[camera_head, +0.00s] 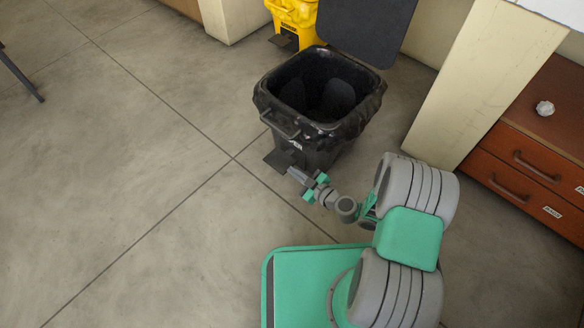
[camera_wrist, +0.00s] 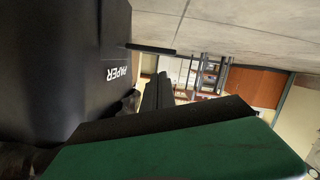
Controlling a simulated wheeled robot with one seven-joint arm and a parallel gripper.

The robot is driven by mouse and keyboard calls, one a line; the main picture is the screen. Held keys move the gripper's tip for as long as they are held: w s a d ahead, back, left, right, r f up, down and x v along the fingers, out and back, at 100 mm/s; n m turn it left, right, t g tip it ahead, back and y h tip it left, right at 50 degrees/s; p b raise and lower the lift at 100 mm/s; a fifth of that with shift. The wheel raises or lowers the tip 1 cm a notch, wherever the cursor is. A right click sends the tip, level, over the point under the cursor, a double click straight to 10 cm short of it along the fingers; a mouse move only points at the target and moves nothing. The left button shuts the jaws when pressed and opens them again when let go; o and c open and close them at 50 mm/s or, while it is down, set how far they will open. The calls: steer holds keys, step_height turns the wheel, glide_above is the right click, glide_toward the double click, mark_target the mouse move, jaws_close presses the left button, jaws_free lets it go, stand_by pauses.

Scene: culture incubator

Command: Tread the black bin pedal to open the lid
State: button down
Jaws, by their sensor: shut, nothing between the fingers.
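The black bin (camera_head: 315,146) stands upright on the floor, lined with a black bag. Its dark lid (camera_head: 366,28) is raised at the back, and the inside is open to view. The flat black pedal (camera_head: 277,158) juts from the bin's lower front. My gripper (camera_head: 291,172) is shut and empty, low at the bin's front, with its tips at the pedal's near edge; I cannot tell whether they touch. In the wrist view the bin (camera_wrist: 60,60) fills the left side with its PAPER label, the pedal (camera_wrist: 150,49) shows edge-on, and my shut fingers (camera_wrist: 157,90) point towards it.
A yellow bin (camera_head: 294,14) stands behind the black bin. A cream panel (camera_head: 480,85) and a wooden drawer cabinet (camera_head: 535,150) are at the right. A thin dark leg (camera_head: 20,75) is at the far left. The floor left of the bin is clear.

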steer(key=v, duration=0.3)
steer(key=shift+a, duration=0.1)
